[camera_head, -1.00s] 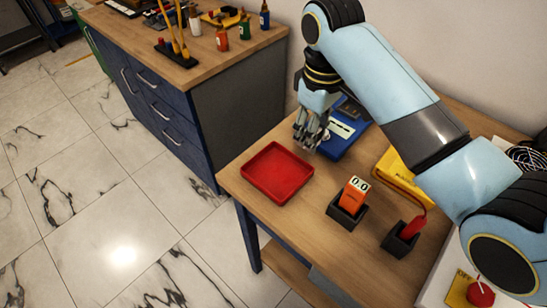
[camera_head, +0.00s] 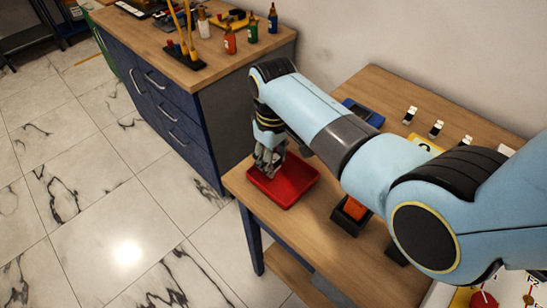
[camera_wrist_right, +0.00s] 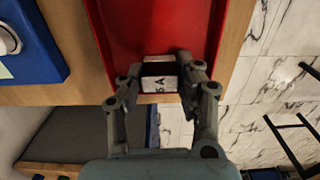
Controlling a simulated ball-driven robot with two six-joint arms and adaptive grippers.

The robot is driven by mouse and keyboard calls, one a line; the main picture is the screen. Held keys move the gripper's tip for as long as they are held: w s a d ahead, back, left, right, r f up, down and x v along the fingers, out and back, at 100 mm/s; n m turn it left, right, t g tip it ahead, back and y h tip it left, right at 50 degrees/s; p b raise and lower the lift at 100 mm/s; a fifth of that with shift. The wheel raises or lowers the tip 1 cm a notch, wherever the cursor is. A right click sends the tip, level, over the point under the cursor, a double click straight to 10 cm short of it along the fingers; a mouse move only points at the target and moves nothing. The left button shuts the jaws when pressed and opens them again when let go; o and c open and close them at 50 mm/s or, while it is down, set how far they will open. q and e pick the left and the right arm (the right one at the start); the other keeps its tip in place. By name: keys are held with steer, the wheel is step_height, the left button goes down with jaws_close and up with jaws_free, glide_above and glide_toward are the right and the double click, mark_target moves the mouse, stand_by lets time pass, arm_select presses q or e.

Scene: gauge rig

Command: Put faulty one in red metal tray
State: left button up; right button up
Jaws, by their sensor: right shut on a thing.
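The red metal tray (camera_head: 308,184) lies on the wooden bench near its left edge. My right gripper (camera_head: 268,170) is over the tray's left part. In the right wrist view, its fingers are shut on a small fuse-like block (camera_wrist_right: 159,84) with white ends, a dark middle and "5 A" lettering. The block is over the red tray floor (camera_wrist_right: 160,25); I cannot tell whether it touches it. Similar small black-and-white pieces stand at the back of the bench: one (camera_head: 410,115), another (camera_head: 436,130) and a third (camera_head: 466,142). My left gripper is out of view.
A blue device (camera_head: 362,112) is behind my right arm. An orange meter (camera_head: 357,207) sits in a black holder, partly covered by the arm. A yellow item (camera_head: 427,145) is at the back. A blue drawer cabinet (camera_head: 165,115) stands left.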

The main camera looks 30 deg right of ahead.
mark_target(274, 159)
steer(key=shift+f, duration=0.1)
steer(key=o, duration=1)
steer(key=shift+o, duration=0.2)
step_height(274, 159, up, 12)
